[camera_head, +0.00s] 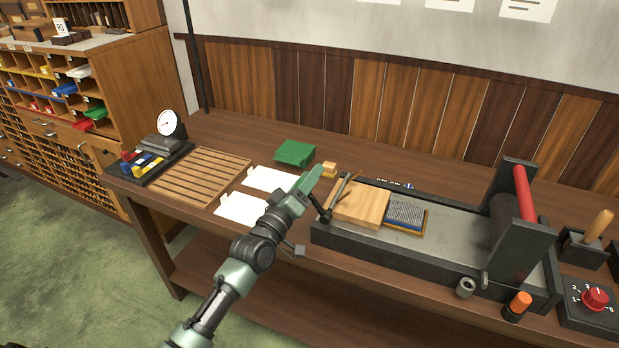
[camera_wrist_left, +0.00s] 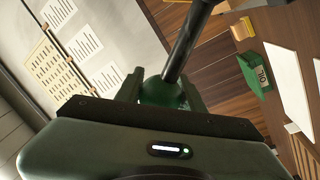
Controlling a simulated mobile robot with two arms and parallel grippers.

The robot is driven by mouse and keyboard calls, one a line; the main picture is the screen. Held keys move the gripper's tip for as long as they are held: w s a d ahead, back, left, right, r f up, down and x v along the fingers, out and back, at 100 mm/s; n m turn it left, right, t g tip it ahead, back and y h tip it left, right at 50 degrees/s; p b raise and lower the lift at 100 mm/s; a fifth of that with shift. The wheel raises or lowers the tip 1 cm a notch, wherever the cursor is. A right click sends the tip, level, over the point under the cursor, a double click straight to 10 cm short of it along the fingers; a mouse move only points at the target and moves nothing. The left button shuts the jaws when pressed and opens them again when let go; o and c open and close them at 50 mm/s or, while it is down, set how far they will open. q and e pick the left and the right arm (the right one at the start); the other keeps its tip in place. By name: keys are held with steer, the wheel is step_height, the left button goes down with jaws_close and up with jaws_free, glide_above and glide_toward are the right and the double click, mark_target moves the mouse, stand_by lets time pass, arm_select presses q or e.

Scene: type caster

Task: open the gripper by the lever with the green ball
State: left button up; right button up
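The green ball (camera_wrist_left: 160,92) of the lever sits between the two fingers of my left gripper (camera_wrist_left: 161,94) in the left wrist view. The ball fills the gap, and the fingers look closed on its sides. The dark lever rod (camera_wrist_left: 184,42) runs up from the ball. In the head view my left gripper (camera_head: 308,186) is at the left end of the press bed (camera_head: 455,232), beside a wooden block (camera_head: 362,203), and hides the ball. My right gripper is in neither view.
A slatted wooden rack (camera_head: 203,177) is farther left.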

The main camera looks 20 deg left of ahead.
arm_select(q)
steer(key=o, duration=0.4)
steer(key=shift+f, duration=0.1)
steer(key=shift+c, duration=0.2)
steer(key=shift+s, duration=0.1)
steer(key=b+v, duration=0.1)
steer(key=v, duration=0.6)
steer(key=shift+s+a, duration=0.15)
steer(key=shift+s, duration=0.15)
steer(key=shift+f, duration=0.1)
